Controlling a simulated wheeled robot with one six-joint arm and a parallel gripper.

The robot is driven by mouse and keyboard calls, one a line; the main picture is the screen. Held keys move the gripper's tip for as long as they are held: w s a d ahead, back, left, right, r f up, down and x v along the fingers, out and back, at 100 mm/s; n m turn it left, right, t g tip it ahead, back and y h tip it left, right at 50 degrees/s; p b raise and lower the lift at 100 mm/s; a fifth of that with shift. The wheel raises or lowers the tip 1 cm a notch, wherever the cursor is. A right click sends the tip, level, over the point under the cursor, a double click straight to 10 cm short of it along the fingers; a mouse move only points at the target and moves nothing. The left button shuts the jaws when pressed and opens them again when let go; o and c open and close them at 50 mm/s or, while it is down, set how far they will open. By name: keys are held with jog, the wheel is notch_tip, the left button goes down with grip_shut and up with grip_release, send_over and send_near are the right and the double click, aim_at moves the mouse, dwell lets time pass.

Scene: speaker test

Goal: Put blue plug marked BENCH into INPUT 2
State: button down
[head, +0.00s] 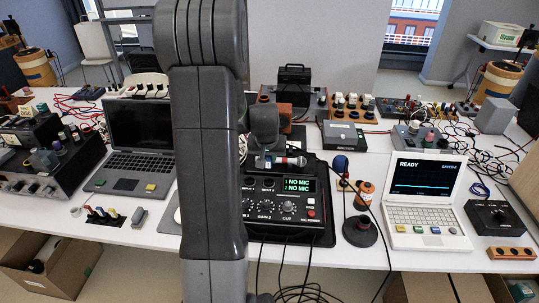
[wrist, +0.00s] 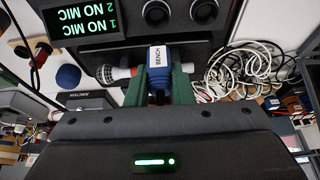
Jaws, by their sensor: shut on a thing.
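The blue plug (wrist: 159,57) marked BENCH is between the green fingers of my gripper (wrist: 158,88) in the wrist view. My gripper is shut on it. A round socket (wrist: 155,12) lies just beyond the plug, and a gap shows between them in the picture. It is the socket nearer the display, which fits INPUT 2 (head: 268,183) in the head view. A second socket (wrist: 203,9) is to its right in the wrist view. The black mixer (head: 265,227) has a display (head: 299,185) reading NO MIC on both lines. In the head view my arm hides part of the mixer.
A microphone (head: 291,161) with a red ring lies behind the mixer, close beside my gripper. A grey laptop (head: 137,150) is left. Cables hang in front.

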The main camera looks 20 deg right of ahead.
aim_at(268, 169)
jog(key=shift+f+b, duration=2.15)
jog(key=shift+f, duration=0.95)
jog(key=shift+f+b, duration=0.25)
jog(key=shift+b, duration=0.05)
jog(key=c, duration=1.2)
grip_release()
jog(key=shift+r, duration=0.1)
jog(key=v, duration=1.3)
jog(key=shift+s+r, duration=0.1)
jog(key=shift+r, duration=0.25)
jog(key=shift+f, duration=0.1)
